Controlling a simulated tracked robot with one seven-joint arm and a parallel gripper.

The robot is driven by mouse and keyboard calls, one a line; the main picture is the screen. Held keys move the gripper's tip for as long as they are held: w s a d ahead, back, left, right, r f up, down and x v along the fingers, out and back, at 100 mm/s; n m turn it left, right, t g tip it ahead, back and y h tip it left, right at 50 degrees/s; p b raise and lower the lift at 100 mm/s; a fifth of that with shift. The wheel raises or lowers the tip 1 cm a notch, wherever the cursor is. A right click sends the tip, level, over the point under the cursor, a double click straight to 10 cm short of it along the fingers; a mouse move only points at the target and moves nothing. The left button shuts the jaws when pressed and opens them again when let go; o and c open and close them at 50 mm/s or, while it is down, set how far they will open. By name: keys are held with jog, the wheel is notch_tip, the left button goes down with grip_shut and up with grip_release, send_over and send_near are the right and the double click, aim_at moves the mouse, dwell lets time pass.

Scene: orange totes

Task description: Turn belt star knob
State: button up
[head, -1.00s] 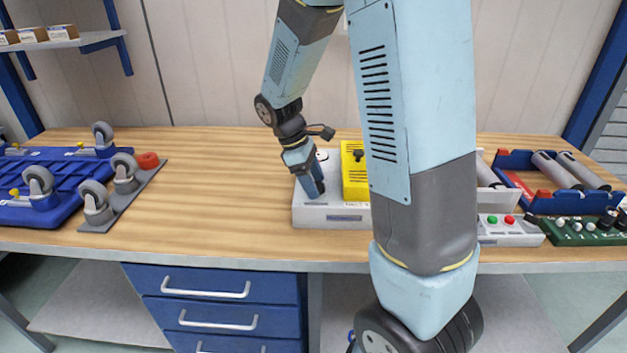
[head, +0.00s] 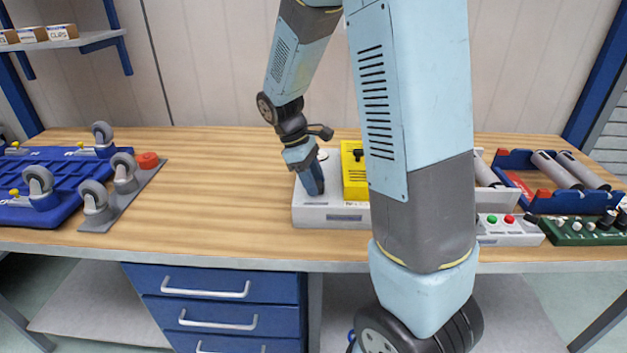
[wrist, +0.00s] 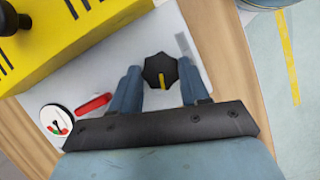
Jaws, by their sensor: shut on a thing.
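The star knob (wrist: 153,64) is black with a yellow pointer mark and stands on a light grey unit (head: 329,217). In the wrist view it sits between the two blue fingers of my gripper (wrist: 160,71), which are shut on it from both sides. The pointer mark faces the lower side of the picture. In the head view my gripper (head: 314,188) reaches down onto the grey unit, and the knob is hidden behind it.
A yellow box (wrist: 70,30) with a black knob stands beside the star knob. A round dial (wrist: 56,120) and a red bar (wrist: 93,105) are close by. Caster wheels and a blue frame (head: 40,205) lie at left. Bare bench (head: 215,180) lies between.

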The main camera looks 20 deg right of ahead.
jog(key=m, duration=0.2)
jog(key=m+g+y, duration=0.1)
jog(key=m, duration=0.2)
jog(key=shift+w+d+y, duration=0.15)
jog(key=shift+d+y, duration=0.05)
jog(key=shift+y, duration=0.1)
jog(key=shift+m, duration=0.3)
jog(key=o, duration=1.1)
jog(key=shift+c, duration=0.2)
jog(key=v, duration=1.3)
jog(key=shift+w+r, duration=0.3)
jog(key=shift+w, duration=0.05)
